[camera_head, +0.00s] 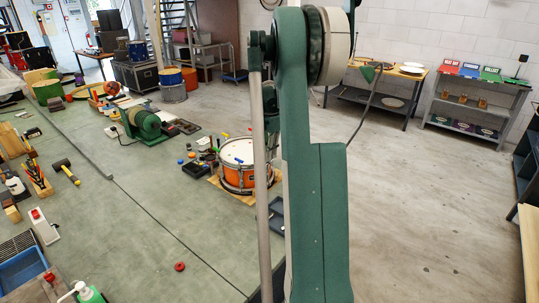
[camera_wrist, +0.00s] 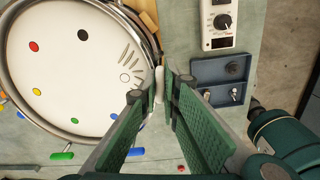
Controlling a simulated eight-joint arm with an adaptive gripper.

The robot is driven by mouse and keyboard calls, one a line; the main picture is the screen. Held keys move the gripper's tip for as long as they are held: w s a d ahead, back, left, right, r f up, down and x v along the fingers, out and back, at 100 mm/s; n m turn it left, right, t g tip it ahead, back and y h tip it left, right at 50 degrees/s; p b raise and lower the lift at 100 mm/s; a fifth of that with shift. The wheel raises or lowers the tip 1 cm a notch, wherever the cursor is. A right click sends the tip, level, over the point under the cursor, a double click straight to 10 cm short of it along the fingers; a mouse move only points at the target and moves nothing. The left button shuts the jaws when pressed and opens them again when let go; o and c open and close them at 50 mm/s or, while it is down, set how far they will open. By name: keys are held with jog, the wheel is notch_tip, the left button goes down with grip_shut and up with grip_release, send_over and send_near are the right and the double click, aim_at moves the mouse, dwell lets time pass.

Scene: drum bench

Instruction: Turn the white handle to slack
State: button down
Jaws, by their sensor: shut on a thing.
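The drum (camera_wrist: 75,90) fills the left of the wrist view, with a white head, a metal rim and coloured dots. A white dot (camera_wrist: 125,77) and a fan of dark marks (camera_wrist: 130,57) lie near its right edge. The white handle (camera_wrist: 160,78) stands at the rim beside them. My gripper (camera_wrist: 163,88) is shut on the white handle, which shows as a narrow pale strip between the fingertips. Which way the handle points is hard to tell. In the head view the orange drum (camera_head: 233,178) sits on the bench; my arm hides the gripper there.
Right of the drum are a meter with a black knob (camera_wrist: 223,21) and a dark tray (camera_wrist: 220,69) with small metal parts. Green (camera_wrist: 62,155), blue (camera_wrist: 135,152) and red handles stick out around the drum's lower side. A red ring (camera_head: 180,267) lies on the open bench front.

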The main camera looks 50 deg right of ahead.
jog(key=shift+n, duration=0.5)
jog(key=c, duration=2.6)
grip_release()
jog(key=shift+o, duration=0.2)
notch_tip(320, 180, up, 12)
